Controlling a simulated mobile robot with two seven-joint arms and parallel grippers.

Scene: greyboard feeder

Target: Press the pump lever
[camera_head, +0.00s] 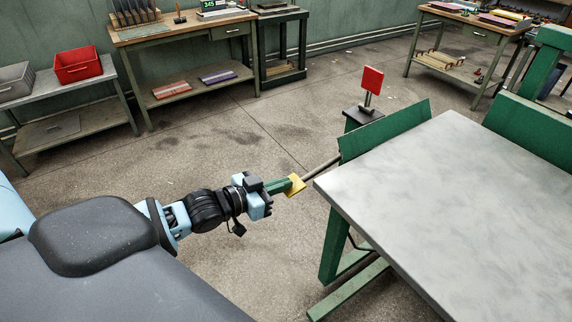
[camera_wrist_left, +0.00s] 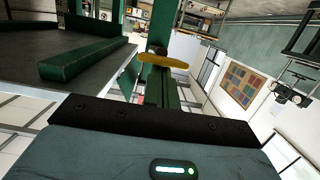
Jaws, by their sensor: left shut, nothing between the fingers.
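The pump lever (camera_head: 321,167) is a dark rod that sticks out from beside the green end plate of the grey-topped table. A yellow pad (camera_head: 296,185) is at its near end. The pad also shows in the left wrist view (camera_wrist_left: 163,61), crosswise in front of the fingers. My left gripper (camera_head: 281,186) is shut and empty, with its green fingers pointing at the pad. The fingertips are right at the pad; I cannot tell whether they touch it. My right gripper is not in view.
The grey-topped table (camera_head: 455,190) stands close on the right, its corner near the lever. A red square sign (camera_head: 371,80) stands on a small dark stand behind the green plate. A workbench (camera_head: 185,35) and a red bin (camera_head: 78,66) are at the back left. The floor between is clear.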

